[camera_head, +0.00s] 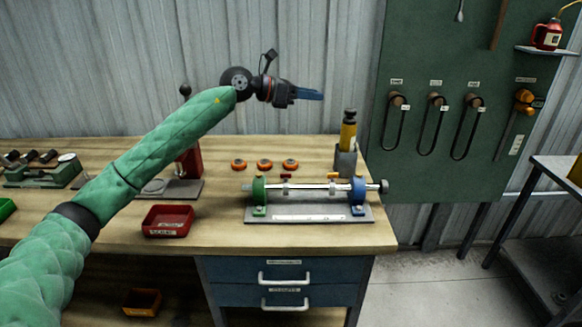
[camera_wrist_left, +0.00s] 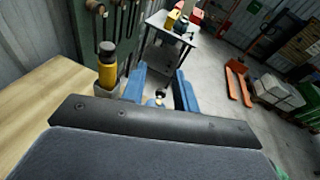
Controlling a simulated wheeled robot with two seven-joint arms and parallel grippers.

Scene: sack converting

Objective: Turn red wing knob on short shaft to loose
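A shaft fixture stands on the bench, with a green bracket (camera_head: 259,196) and a blue bracket (camera_head: 357,195) holding a metal shaft (camera_head: 312,187). A small red piece (camera_head: 286,176) shows just behind the shaft; it may be the red wing knob, but it is too small to tell its shape or setting. My left gripper (camera_head: 312,94) is above and behind the fixture, pointing right, well apart from it. In the left wrist view its blue fingers (camera_wrist_left: 160,86) are spread with a gap between them and grip nothing. My right gripper is not in view.
Several orange round parts (camera_head: 265,164) lie behind the fixture. A yellow bottle with a black top (camera_head: 348,134) stands in a grey holder at the back right, also seen in the left wrist view (camera_wrist_left: 107,70). A red tray (camera_head: 168,221) sits left. A green tool board (camera_head: 450,100) hangs right.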

